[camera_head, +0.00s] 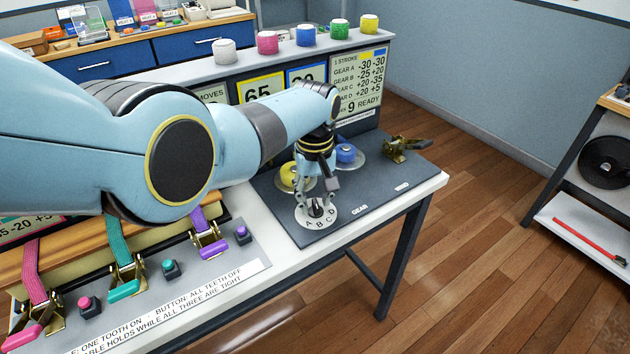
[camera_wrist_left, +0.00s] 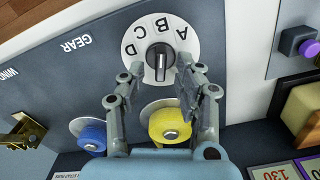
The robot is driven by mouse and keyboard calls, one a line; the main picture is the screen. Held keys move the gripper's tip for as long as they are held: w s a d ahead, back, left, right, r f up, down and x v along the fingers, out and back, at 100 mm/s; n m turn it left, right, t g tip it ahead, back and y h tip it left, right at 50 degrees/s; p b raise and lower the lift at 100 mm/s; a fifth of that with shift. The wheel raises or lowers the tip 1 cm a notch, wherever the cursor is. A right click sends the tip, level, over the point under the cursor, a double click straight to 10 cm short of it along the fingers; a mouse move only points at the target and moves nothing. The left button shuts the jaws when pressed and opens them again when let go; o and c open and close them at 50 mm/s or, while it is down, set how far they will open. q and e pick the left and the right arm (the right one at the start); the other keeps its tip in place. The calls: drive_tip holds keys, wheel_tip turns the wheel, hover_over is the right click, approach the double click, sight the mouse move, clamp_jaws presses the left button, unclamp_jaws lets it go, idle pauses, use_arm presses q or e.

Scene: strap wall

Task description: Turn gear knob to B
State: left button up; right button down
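The gear knob (camera_head: 316,210) is a dark knob on a white round dial lettered A, B, C, D on the grey panel. In the left wrist view the knob (camera_wrist_left: 160,62) has a pale line on its lower part. Its long axis lies roughly in line with B; I cannot tell which end is the pointer. My left gripper (camera_head: 317,193) is over the dial, pointing down. In the left wrist view its fingers (camera_wrist_left: 159,70) are open, one on each side of the knob; contact is not clear. My right gripper is not in view.
A yellow spool (camera_head: 289,175) and a blue spool (camera_head: 346,153) stand close behind the dial. A brass ratchet (camera_head: 402,148) is at the panel's far right. Strap buckles and buttons (camera_head: 169,268) line the left panel. The panel right of the dial is clear.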

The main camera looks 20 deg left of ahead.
sight(315, 200)
use_arm(q)
wheel_tip(315, 200, up, 12)
drive_tip(key=shift+f, duration=0.15)
